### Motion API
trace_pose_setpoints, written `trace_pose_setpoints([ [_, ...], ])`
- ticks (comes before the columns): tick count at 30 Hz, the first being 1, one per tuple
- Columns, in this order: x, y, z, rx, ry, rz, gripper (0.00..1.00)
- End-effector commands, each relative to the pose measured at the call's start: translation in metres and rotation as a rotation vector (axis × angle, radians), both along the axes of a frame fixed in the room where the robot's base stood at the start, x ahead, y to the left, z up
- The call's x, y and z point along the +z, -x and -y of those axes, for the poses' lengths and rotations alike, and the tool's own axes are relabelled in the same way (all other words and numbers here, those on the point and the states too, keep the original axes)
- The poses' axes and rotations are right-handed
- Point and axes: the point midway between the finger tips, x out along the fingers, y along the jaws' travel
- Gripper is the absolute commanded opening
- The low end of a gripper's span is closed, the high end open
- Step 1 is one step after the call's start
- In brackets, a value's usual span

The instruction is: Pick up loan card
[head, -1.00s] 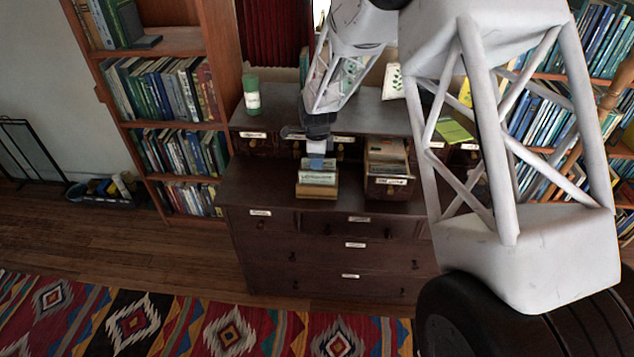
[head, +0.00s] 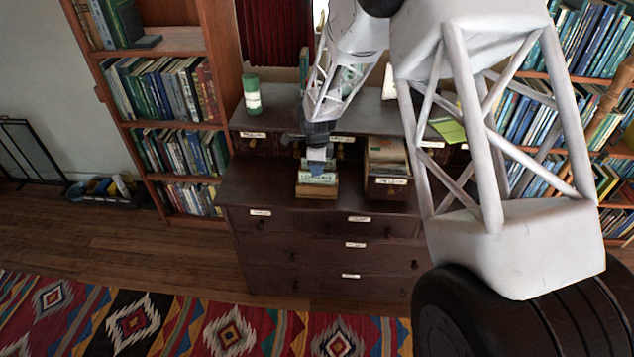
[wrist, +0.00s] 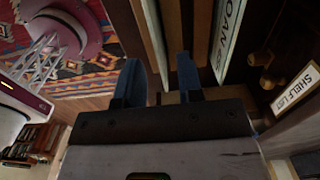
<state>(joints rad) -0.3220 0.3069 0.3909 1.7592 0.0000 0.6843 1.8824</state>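A small wooden card tray (head: 317,192) with pale cards stands on the ledge of the dark cabinet. In the wrist view a white card or label with the letters "OAN" (wrist: 229,38) lies to the right of my fingers, beside brown wooden strips. It may be the loan card, but its first letter is cut off. My gripper (wrist: 158,82) has two blue fingers standing apart, with nothing clearly held between them. In the head view my gripper (head: 319,167) is right over the tray and hides part of its cards.
An open card drawer (head: 386,165) juts out just right of the tray. A green-and-white canister (head: 252,94) stands on the cabinet top (head: 285,104). In the wrist view a "SHELF LIST" label (wrist: 296,88) and a knob (wrist: 268,80) are close on the right.

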Motion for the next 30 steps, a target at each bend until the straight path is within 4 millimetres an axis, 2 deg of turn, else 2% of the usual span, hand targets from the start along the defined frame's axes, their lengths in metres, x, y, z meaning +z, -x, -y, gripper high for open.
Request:
trace_pose_setpoints([
  [7,-0.008,0.001,0.000,0.000,0.001,-0.002,0.34],
  [19,-0.047,0.001,0.000,0.000,0.000,-0.001,0.34],
  [30,-0.052,0.001,0.000,0.000,0.000,0.000,0.34],
])
